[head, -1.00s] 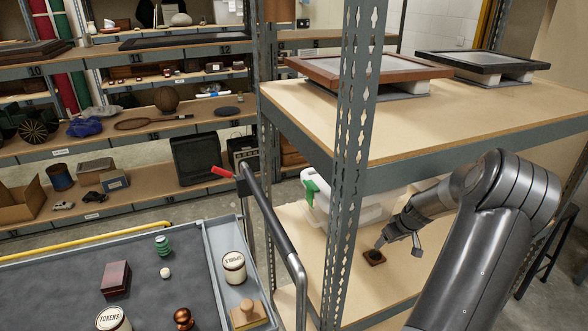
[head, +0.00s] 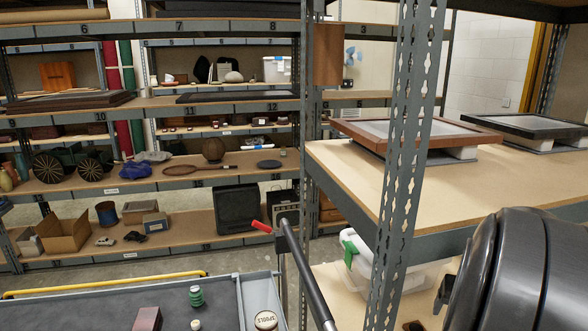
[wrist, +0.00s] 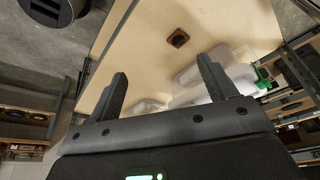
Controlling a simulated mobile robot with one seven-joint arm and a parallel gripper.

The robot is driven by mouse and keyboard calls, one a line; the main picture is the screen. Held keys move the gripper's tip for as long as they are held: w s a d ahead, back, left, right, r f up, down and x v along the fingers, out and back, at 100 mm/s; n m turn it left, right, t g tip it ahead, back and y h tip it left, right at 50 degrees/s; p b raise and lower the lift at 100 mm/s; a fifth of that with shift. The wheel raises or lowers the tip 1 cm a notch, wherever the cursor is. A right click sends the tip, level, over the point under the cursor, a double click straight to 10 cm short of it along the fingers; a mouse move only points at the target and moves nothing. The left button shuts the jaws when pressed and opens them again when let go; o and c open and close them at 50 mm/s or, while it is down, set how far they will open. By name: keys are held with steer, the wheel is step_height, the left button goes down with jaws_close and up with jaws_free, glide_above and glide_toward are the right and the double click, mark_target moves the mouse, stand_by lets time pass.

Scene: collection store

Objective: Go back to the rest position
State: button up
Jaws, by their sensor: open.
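My gripper (wrist: 165,95) is open and empty in the wrist view, its two dark fingers well apart. In the head view my arm covers the lower right corner and the gripper is out of sight. A small brown square piece with a dark round centre (wrist: 178,39) lies on the lower shelf board (wrist: 225,25), apart from the fingers. Only a dark bit of it shows at the bottom edge of the head view.
A grey shelf post (head: 402,150) stands close to my arm. Framed pieces (head: 410,133) lie on the upper board. A clear bin with a green latch (head: 352,250) sits below. A trolley (head: 90,310) with small objects stands at the lower left.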

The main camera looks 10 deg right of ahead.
steer(key=s+a+r+n, duration=0.2)
steer(key=a, duration=0.9)
steer(key=s+a+r+n+t+y, duration=0.1)
steer(key=s+a+r+n, duration=0.1)
steer(key=a, duration=0.9)
steer(key=s+a+r+n+t+y, duration=0.1)
steer(key=s+a+r+n, duration=0.2)
steer(key=a, duration=0.8)
steer(key=shift+a+r, duration=0.4)
steer(key=shift+r, duration=0.35)
